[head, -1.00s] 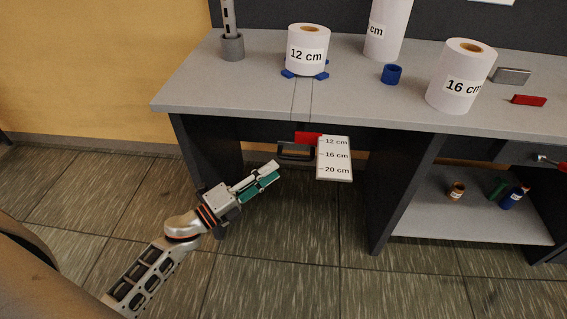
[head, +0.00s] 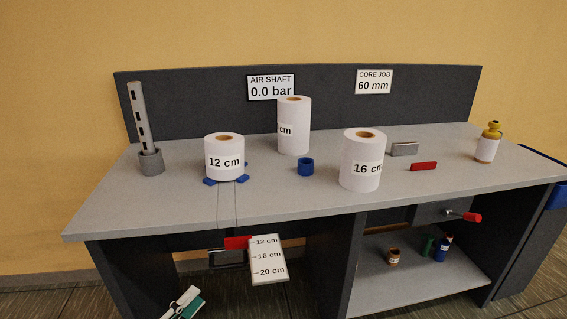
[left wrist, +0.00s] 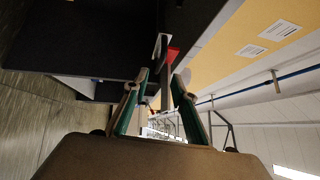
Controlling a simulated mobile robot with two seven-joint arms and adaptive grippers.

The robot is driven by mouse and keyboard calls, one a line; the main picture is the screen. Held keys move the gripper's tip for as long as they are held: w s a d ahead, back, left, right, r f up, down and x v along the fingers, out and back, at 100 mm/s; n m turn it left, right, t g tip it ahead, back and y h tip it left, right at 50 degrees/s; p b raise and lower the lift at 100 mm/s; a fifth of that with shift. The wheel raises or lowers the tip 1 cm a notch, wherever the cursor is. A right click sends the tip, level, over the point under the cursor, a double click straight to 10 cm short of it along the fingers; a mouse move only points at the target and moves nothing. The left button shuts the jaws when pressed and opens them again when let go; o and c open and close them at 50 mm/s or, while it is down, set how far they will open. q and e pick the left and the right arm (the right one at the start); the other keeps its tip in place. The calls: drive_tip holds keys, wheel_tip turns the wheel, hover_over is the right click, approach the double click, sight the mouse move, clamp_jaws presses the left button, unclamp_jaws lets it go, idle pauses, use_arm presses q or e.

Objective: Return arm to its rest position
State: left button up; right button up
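My left gripper (head: 185,303) shows at the bottom edge of the head view, below and left of the red lever pointer (head: 238,243) under the desk; most of its arm is cut off. In the left wrist view the two teal fingers of my left gripper (left wrist: 161,78) stand apart with nothing between them. Beyond the tips are the red pointer (left wrist: 173,53) and the pale edge of the scale plate. The gripper appears clear of both. My right gripper is in neither view.
The grey desk (head: 110,215) carries a 12 cm roll (head: 224,160) on a blue base, a 16 cm roll (head: 361,165), a taller roll (head: 294,125) and a blue ring (head: 306,167). The scale plate (head: 267,260) hangs at the desk's front. A lower shelf (head: 400,275) holds small bottles.

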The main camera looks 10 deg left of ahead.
use_arm(q)
drive_tip(key=s+d+f+n+g+y+p, duration=0.3)
drive_tip(key=s+f+n+p, duration=0.1)
drive_tip(key=s+n, duration=0.5)
drive_tip(key=s+d+f+n+g+y+p, duration=0.3)
drive_tip(key=s+f+n+p, duration=0.2)
drive_tip(key=s+n, duration=0.5)
drive_tip(key=s+f, duration=0.1)
drive_tip(key=s, duration=0.1)
drive_tip(key=shift+s+d+f+n+g, duration=0.15)
drive_tip(key=shift+s+n+g, duration=0.15)
drive_tip(key=shift+s+g, duration=0.1)
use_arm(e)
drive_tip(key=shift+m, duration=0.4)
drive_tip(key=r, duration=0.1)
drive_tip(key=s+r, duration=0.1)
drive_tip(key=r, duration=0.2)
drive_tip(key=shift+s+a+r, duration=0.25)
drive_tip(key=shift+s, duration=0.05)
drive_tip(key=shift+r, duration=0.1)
